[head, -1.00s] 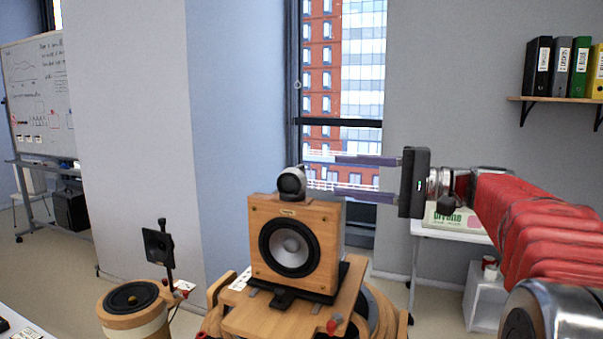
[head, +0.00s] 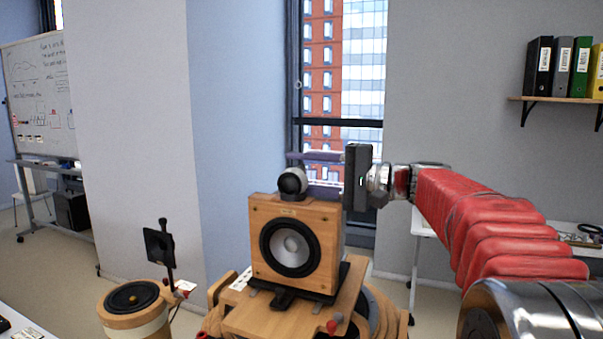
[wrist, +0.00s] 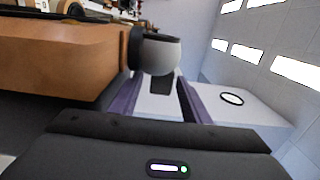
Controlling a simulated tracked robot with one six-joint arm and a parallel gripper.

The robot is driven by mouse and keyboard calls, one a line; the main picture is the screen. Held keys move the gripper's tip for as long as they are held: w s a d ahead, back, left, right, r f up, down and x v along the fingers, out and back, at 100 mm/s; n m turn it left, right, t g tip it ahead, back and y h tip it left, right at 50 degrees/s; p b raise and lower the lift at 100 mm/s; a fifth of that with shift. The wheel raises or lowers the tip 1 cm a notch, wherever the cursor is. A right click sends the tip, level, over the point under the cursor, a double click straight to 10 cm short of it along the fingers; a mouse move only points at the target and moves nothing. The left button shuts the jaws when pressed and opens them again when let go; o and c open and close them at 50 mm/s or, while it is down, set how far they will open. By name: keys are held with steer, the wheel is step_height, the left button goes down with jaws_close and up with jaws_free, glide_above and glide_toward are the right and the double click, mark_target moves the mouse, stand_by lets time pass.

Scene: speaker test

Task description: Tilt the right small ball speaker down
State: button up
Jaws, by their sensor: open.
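A small dark and silver ball speaker (head: 292,183) sits on top of a wooden speaker box (head: 261,212) with a large round cone. My gripper (head: 298,172) comes in from the right with its purple fingers apart. One finger passes above the ball in the head view; the other is lower, partly hidden by the ball and box. In the wrist view the grey ball (wrist: 160,55) with its black ring stands at the fingertips, between the two finger lines (wrist: 160,82). I cannot tell whether a finger touches it. Only this one ball speaker shows.
The box stands on a wooden stand (head: 250,318). A low round wooden speaker (head: 112,318) with a small black panel (head: 157,246) on a post is at lower left. A window (head: 342,80) and a binder shelf (head: 570,100) are behind.

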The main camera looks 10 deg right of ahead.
steer(key=shift+c, duration=0.6)
steer(key=c, duration=0.9)
steer(key=shift+n, duration=0.4)
steer(key=shift+s+a+r+n, duration=0.15)
steer(key=shift+r+n, duration=0.35)
steer(key=shift+n, duration=0.7)
steer(key=shift+s+a+r+n, duration=0.1)
steer(key=shift+s+r+n, duration=0.1)
steer(key=shift+n, duration=0.5)
steer(key=shift+s+a+r+n, duration=0.1)
steer(key=shift+s+r+n, duration=0.1)
steer(key=shift+n, duration=0.5)
